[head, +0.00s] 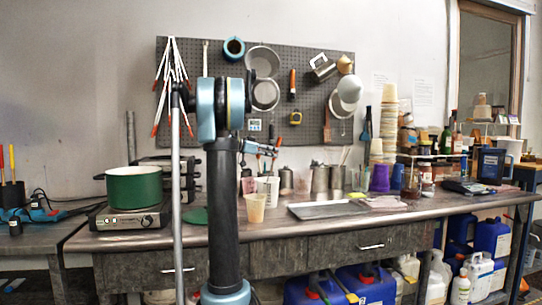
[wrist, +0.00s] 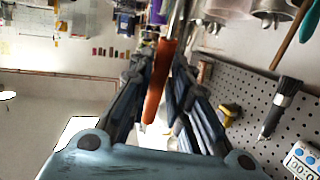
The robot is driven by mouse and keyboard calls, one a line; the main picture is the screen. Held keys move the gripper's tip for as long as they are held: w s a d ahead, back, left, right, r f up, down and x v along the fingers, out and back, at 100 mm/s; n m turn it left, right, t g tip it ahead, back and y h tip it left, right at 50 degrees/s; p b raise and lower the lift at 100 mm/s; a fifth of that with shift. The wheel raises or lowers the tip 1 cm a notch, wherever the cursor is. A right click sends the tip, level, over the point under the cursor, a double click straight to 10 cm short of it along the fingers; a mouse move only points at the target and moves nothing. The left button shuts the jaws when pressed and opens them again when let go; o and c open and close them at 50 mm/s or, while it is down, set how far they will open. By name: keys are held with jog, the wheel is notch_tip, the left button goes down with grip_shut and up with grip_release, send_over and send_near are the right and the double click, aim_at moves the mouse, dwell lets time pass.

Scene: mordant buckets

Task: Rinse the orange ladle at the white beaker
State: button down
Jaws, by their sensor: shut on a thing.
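My gripper (wrist: 168,65) is shut on the orange ladle (wrist: 154,92) in the wrist view. The orange handle lies between the dark fingers, with a grey metal shaft running beyond them to the top edge. The ladle's bowl is out of the wrist view. In the head view my gripper (head: 262,148) is above the bench, partly behind my arm, and the ladle is hard to make out there. What looks like the white beaker (head: 269,184) stands on the bench below my gripper, apart from it.
A beige cup (head: 255,208) stands in front of the white beaker. Metal cups (head: 320,180) and a flat tray (head: 327,209) are to its right. A green pot (head: 134,187) sits on a hotplate at left. A pegboard (head: 225,62) with hanging tools is behind.

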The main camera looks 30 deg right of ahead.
jog(key=shift+s+a, duration=0.1)
jog(key=shift+a, duration=0.05)
jog(key=shift+w+d+r, duration=0.1)
jog(key=shift+w+d, duration=0.3)
jog(key=shift+d, duration=0.3)
notch_tip(320, 180, up, 11)
dwell(1.1)
dwell(3.1)
jog(key=shift+s+a+f, duration=0.1)
jog(key=shift+a+f, duration=0.1)
jog(key=shift+f, duration=2.6)
jog(key=shift+s+a+f, duration=0.1)
jog(key=shift+a+f, duration=0.05)
jog(key=shift+f, duration=2.65)
jog(key=shift+w+d, duration=0.1)
